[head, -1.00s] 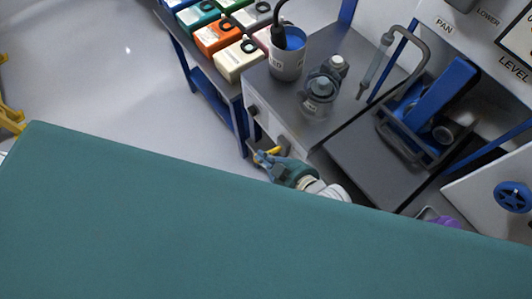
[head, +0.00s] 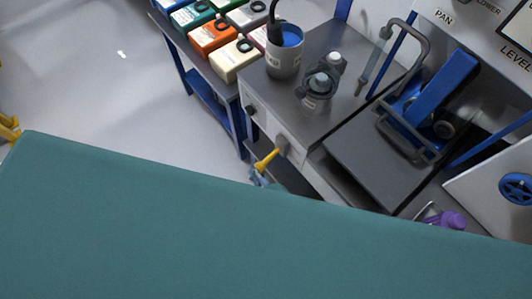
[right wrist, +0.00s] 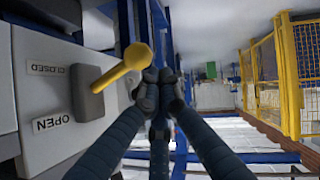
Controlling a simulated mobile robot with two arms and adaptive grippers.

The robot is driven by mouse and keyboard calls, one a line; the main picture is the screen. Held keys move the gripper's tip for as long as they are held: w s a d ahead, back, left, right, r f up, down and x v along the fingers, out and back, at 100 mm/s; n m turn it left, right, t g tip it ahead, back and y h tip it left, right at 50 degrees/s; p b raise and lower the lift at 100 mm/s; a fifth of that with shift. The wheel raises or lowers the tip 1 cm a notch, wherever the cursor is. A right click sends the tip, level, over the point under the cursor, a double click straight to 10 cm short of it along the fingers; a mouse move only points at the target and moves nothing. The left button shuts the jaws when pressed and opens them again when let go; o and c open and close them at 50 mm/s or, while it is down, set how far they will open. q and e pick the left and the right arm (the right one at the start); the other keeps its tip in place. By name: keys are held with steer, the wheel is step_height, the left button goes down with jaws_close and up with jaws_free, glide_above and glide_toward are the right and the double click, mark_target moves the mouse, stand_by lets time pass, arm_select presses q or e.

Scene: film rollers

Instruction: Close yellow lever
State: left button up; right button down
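The yellow lever (head: 267,160) sticks out from a grey mount on the front of the white cabinet, toward the lower left in the head view. In the head view the right gripper (head: 258,178) is below the lever, mostly hidden by a teal surface.
Coloured boxes (head: 212,38) line a shelf at the left. A purple-capped object (head: 452,220) is at the right. Yellow fencing (right wrist: 285,80) shows in the right wrist view.

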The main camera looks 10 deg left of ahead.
arm_select(q)
steer(key=shift+f, duration=0.2)
arm_select(e)
steer(key=shift+f, duration=0.6)
